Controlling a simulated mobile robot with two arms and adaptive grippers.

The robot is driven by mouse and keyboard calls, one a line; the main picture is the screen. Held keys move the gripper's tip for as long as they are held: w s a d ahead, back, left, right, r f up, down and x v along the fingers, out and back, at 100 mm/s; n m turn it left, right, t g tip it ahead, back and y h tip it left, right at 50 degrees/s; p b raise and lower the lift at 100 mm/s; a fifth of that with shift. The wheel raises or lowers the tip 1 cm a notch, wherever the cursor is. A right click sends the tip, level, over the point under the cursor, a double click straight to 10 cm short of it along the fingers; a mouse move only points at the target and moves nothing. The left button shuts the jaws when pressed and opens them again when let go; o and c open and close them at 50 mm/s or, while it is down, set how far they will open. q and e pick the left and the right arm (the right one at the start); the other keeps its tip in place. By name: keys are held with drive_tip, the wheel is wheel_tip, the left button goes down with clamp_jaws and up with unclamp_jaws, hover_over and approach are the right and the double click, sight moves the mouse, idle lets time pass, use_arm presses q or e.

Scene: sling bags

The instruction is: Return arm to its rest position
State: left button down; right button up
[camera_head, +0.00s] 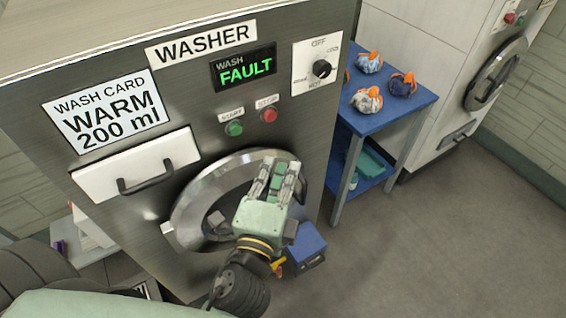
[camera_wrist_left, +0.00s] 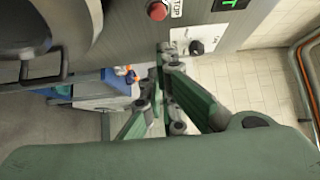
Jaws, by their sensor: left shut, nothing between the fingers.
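My left gripper (camera_head: 276,176) is in front of the washer's round door (camera_head: 190,205) in the head view, its fingers pointing up the machine's front. It is shut and empty. In the left wrist view the gripper's fingers (camera_wrist_left: 160,90) come together below the dial and the red button. The washer (camera_head: 110,205) has a display reading WASH FAULT (camera_head: 244,68), a green start button (camera_head: 234,128) and a red stop button (camera_head: 269,115). Part of the door is hidden behind my gripper. My right gripper is not in view.
A blue table (camera_head: 395,112) with several tied bundles (camera_head: 368,100) stands right of the washer. A blue box (camera_head: 306,246) is low beside the washer, close to my left wrist. A second machine (camera_head: 440,50) stands at the back right. The grey floor (camera_head: 430,240) at right is clear.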

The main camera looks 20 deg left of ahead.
use_arm(q)
drive_tip(key=shift+s, duration=0.15)
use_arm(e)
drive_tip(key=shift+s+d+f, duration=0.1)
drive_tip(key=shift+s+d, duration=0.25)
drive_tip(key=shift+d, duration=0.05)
